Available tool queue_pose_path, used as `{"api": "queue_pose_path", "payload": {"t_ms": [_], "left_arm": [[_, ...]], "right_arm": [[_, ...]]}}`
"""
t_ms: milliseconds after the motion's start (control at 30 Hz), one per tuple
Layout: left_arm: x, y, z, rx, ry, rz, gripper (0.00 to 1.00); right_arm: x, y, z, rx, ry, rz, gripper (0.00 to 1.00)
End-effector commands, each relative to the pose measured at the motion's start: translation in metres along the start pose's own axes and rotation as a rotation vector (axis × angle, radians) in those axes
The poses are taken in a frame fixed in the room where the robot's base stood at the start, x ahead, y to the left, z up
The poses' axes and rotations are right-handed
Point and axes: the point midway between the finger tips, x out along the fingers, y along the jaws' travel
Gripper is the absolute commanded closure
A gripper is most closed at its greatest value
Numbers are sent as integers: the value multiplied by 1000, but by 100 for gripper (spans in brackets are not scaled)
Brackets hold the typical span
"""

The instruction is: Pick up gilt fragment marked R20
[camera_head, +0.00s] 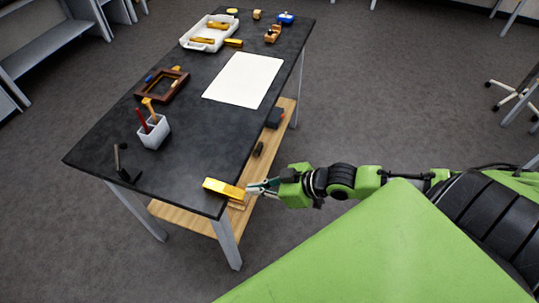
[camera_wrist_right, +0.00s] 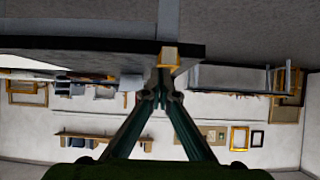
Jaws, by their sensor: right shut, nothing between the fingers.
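A gilt fragment (camera_head: 223,188) lies at the near right corner of the dark tabletop, its end at the table edge. In the right wrist view its gold end (camera_wrist_right: 169,56) shows just beyond my fingertips. Any mark on it is too small to read. My right gripper (camera_head: 252,189) is shut and empty, with its tips beside the fragment's right end. Whether they touch it, I cannot tell. The closed fingers also show in the right wrist view (camera_wrist_right: 162,92). Other gilt fragments lie in the white tray (camera_head: 190,45) and beside it (camera_head: 233,43). My left gripper is not in view.
The dark table (camera_head: 190,185) has a wooden lower shelf (camera_head: 172,213). On top are a white cup of tools (camera_head: 153,135), a brown frame (camera_head: 150,95), a white sheet (camera_head: 243,79) and a small black stand (camera_head: 122,172).

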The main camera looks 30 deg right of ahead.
Motion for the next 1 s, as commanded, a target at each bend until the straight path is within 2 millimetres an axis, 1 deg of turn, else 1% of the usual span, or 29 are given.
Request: {"api": "queue_pose_path", "payload": {"t_ms": [33, 100, 200, 367, 400, 467, 500, 567, 600, 700, 800, 867, 1000], "left_arm": [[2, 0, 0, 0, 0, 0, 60], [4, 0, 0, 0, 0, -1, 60], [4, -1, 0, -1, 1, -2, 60], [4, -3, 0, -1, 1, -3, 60], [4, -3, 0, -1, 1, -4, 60], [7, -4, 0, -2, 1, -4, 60], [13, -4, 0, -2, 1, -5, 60], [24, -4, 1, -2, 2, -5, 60], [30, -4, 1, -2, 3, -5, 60], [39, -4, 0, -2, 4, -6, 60], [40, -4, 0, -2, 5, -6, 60], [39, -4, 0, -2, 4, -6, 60], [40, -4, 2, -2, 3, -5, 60]], "right_arm": [[-6, -1, 8, 0, -6, -1, 100], [-14, -1, 12, -1, -4, -2, 100], [-22, -1, 17, 1, -3, -1, 100], [-31, 0, 22, 1, -1, -1, 100], [-32, 0, 22, 0, 0, 0, 97], [-32, -1, 24, 2, 9, -1, 82], [-30, -4, 24, 5, 29, -2, 71], [-27, -10, 23, 10, 79, -2, 57], [-27, -12, 20, 13, 116, 1, 57], [-28, -16, 12, 11, 189, 12, 57], [-28, -15, 4, 10, 222, 19, 57], [-25, -14, 1, 9, 224, 21, 57], [-10, -14, -4, 8, 225, 21, 57]]}}
